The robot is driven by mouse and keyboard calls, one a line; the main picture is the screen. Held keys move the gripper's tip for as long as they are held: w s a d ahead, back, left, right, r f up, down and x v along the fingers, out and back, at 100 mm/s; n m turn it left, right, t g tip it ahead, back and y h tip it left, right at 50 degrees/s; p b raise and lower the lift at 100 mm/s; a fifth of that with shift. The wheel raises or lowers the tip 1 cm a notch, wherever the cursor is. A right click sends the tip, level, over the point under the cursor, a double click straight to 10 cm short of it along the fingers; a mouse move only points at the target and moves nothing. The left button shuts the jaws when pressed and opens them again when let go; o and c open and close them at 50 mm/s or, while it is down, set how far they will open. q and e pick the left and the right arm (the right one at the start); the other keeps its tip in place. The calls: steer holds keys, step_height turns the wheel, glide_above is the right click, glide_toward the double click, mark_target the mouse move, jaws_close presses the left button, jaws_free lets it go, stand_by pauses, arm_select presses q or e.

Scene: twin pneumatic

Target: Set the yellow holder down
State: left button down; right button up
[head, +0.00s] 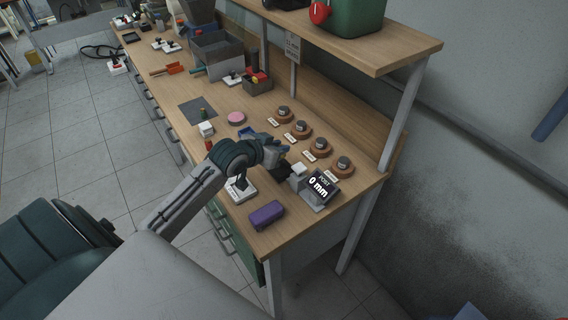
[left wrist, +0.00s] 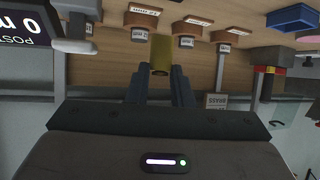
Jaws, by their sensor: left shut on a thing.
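The yellow holder (left wrist: 161,54) is between the fingertips of my left gripper (left wrist: 166,78) in the left wrist view. The gripper is shut on its near end, and the holder points away from the wrist. In the head view my left gripper (head: 277,150) is over the right part of the bench, close to the display marked POST 0 mm (head: 322,187). The holder cannot be made out there. Whether it touches the bench top is not clear. My right gripper is in neither view.
Several round brown stands with labels (head: 321,149) line the back of the bench (head: 225,157). A purple box (head: 266,214) lies near the front edge, beside a white device (head: 241,190). A pink disc (head: 236,118) and a dark mat (head: 198,110) are farther left. A shelf (head: 345,50) overhangs the back.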

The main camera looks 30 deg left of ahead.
mark_target(278, 171)
arm_select(q)
steer(key=shift+f+p, duration=0.45)
steer(key=shift+f, duration=2.5)
steer(key=shift+f, duration=0.15)
steer(key=c, duration=1.3)
jaws_free()
steer(key=shift+s+r, duration=0.1)
steer(key=shift+r, duration=0.1)
steer(key=v, duration=1.1)
steer(key=shift+s+a+r+b, duration=0.1)
steer(key=shift+s+r+b, duration=0.1)
steer(key=shift+s+b, duration=0.15)
